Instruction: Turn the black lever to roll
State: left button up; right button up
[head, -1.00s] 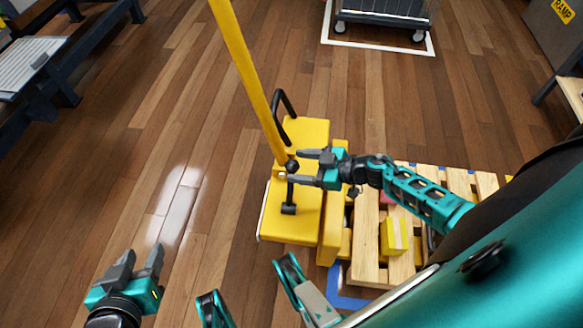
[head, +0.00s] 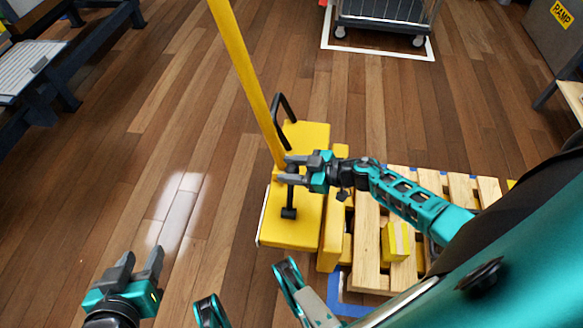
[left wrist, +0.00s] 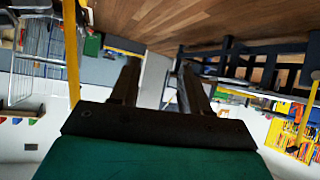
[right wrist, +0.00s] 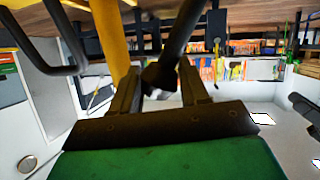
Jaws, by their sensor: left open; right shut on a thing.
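The black lever (head: 290,195) stands on a yellow machine body (head: 300,228), beside the base of a long yellow pole (head: 243,75). My right gripper (head: 286,169) is shut on the lever near its top, and its fingers hide part of it. In the right wrist view the dark lever (right wrist: 180,40) runs between the two fingers, with its rounded end (right wrist: 158,78) between them. My left gripper (head: 140,268) is open and empty at the lower left, well apart from the machine. Its two fingers also show spread in the left wrist view (left wrist: 155,82).
A black bent handle (head: 281,115) rises from the machine behind the lever. A wooden pallet (head: 368,245) with a yellow box (head: 395,241) stands to its right. A wheeled cart (head: 385,15) is at the back.

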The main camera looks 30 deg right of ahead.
grip_shut()
jog(key=shift+s, duration=0.1)
